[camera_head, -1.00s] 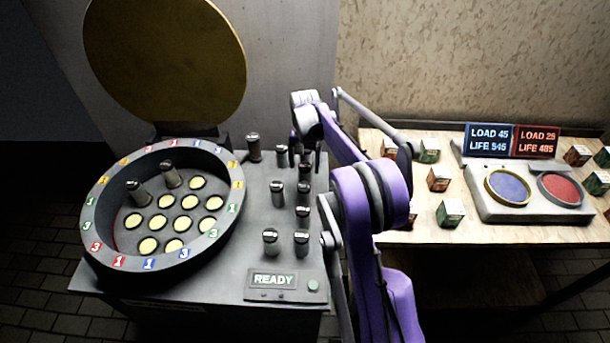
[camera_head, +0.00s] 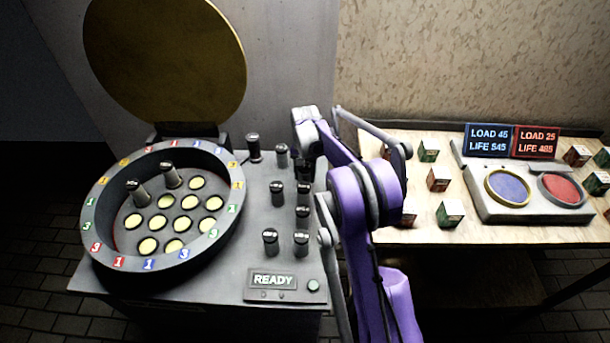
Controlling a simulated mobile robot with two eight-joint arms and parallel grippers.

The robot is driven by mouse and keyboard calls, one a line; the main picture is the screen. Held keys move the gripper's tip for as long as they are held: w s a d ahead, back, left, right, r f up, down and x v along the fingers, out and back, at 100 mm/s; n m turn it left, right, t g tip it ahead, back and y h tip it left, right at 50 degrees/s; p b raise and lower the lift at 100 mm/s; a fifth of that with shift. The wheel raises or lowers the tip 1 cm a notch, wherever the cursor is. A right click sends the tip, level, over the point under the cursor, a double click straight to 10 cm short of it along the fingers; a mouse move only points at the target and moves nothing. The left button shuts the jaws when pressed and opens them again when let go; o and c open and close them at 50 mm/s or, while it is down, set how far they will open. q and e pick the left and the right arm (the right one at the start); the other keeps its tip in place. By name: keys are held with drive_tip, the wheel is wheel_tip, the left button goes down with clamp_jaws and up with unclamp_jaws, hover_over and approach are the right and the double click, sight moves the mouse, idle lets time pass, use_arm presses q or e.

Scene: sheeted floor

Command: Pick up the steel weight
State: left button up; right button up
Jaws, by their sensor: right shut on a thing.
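Several steel weights, small cylinders with dark caps, stand on the grey machine top (camera_head: 222,272). They include a front left one (camera_head: 270,242), a front right one (camera_head: 301,243), a middle left one (camera_head: 276,194) and a far left one (camera_head: 253,148). Two more weights (camera_head: 140,193) stand inside the round dish. My right gripper (camera_head: 305,160) points down over the back of the right-hand row, shut on a steel weight (camera_head: 304,173). My arm and the shadow partly hide the fingers and this weight; I cannot tell whether it is lifted. My left gripper is out of view.
The round dish (camera_head: 92,205) has yellow discs and a raised round lid (camera_head: 165,60). A READY panel (camera_head: 272,281) is at the machine's front. On the right, a wooden table (camera_head: 400,232) holds small boxes (camera_head: 450,213) and a two-pad device (camera_head: 530,214) with LOAD/LIFE displays.

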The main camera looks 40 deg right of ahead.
clamp_jaws()
drive_tip(key=shift+r, duration=0.1)
